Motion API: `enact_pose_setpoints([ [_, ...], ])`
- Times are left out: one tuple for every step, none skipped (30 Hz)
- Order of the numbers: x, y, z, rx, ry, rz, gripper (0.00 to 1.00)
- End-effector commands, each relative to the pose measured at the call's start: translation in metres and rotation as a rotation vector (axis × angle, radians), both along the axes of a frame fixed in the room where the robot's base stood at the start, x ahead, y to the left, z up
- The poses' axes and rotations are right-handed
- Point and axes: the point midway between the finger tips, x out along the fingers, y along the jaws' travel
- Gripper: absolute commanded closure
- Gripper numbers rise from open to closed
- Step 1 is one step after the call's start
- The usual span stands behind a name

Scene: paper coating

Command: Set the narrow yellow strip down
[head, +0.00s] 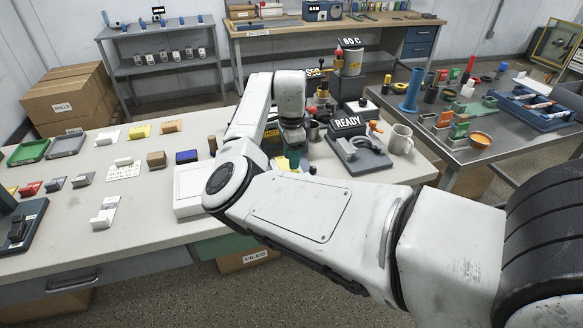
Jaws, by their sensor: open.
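A small yellow piece (283,163) shows just below my gripper, on the table's right half. It may be the narrow yellow strip, but its shape is mostly hidden by my arm. My gripper (294,160) points down there, low over the table. Its jaws are open, though the fingertips are small and partly covered by my forearm. I cannot tell whether the yellow piece touches the fingers or lies on the surface below.
The pale table (120,230) holds a white box (188,190), a blue block (187,156), a yellow-topped piece (139,131) and several small trays at left. The table's front strip is fairly clear.

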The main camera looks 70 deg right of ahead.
Motion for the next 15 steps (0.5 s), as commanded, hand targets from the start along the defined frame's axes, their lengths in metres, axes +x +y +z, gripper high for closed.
enact_pose_setpoints([
  [0.000,-0.001,0.009,-0.002,-0.002,-0.001,0.59],
  [0.000,-0.001,0.016,-0.004,-0.002,-0.001,0.59],
  [0.000,-0.001,0.024,-0.003,-0.003,-0.001,0.59],
  [0.000,-0.001,0.030,-0.003,-0.003,-0.001,0.59],
  [0.000,-0.001,0.036,-0.002,-0.002,0.000,0.59],
  [0.000,-0.001,0.042,-0.002,-0.003,0.000,0.59],
  [0.000,-0.001,0.047,-0.002,-0.003,0.000,0.59],
  [0.000,-0.001,0.052,-0.002,-0.003,0.000,0.59],
  [0.000,-0.001,0.057,-0.002,-0.003,0.000,0.59],
  [0.000,-0.001,0.060,-0.002,-0.003,0.000,0.59],
  [0.000,0.000,0.063,0.000,-0.001,0.000,0.59],
  [0.000,0.000,0.066,-0.001,-0.001,0.000,0.59],
  [0.000,0.000,0.068,-0.001,-0.001,0.000,0.59],
  [0.000,0.000,0.070,-0.001,0.000,0.000,0.59],
  [0.000,0.000,0.071,-0.001,0.000,0.000,0.59],
])
